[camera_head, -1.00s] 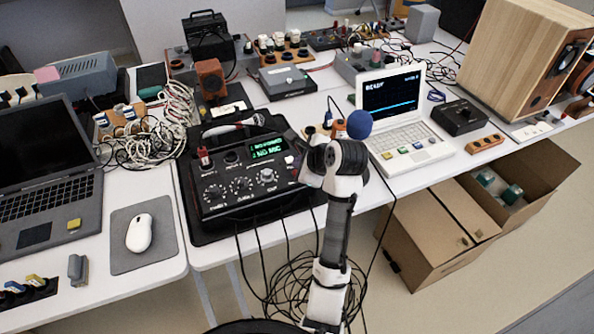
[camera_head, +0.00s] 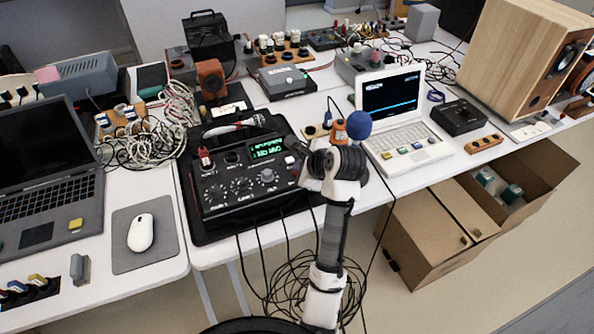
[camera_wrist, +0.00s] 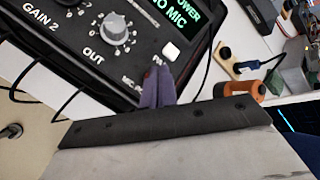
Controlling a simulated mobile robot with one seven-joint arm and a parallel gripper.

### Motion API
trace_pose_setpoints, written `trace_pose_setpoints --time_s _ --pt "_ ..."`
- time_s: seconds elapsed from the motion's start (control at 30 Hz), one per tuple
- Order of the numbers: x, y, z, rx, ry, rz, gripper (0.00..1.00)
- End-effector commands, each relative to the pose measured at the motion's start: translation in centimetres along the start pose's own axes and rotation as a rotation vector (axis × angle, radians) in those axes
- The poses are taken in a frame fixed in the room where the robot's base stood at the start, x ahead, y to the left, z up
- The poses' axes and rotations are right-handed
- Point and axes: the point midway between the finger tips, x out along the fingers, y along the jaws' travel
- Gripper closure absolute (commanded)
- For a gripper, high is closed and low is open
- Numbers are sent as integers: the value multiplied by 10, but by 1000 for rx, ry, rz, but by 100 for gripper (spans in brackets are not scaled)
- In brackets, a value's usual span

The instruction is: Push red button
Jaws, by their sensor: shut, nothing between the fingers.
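The black audio box (camera_head: 245,205) with knobs and a green-lit display (camera_head: 267,149) lies on the white table. A pale square button (camera_wrist: 171,52) is on its panel in the wrist view, and it looks whitish, not red. A small red piece (camera_head: 204,157) stands at the panel's upper left; I cannot tell whether it is a button. My gripper (camera_wrist: 160,72) is shut and empty, its tips over the panel edge just below the pale button in the picture. Contact is not clear. In the head view my wrist hides the box's right edge.
A white laptop (camera_head: 405,135) with coloured keys stands right of my arm. An orange-capped bottle-like item with a blue ball (camera_head: 359,125) is close behind my gripper. A microphone (camera_head: 232,128) lies behind the panel. Black cables (camera_head: 290,285) hang in front of the table.

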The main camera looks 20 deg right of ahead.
Motion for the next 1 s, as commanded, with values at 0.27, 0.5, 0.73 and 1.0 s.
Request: trace_pose_setpoints --time_s 0.27,0.5,0.73,1.0 --pt "2 2 -2 0 0 1 100" --pt "4 3 -3 1 0 1 100" --pt "4 3 -3 1 0 1 100" --pt "-3 -2 2 1 0 0 100"
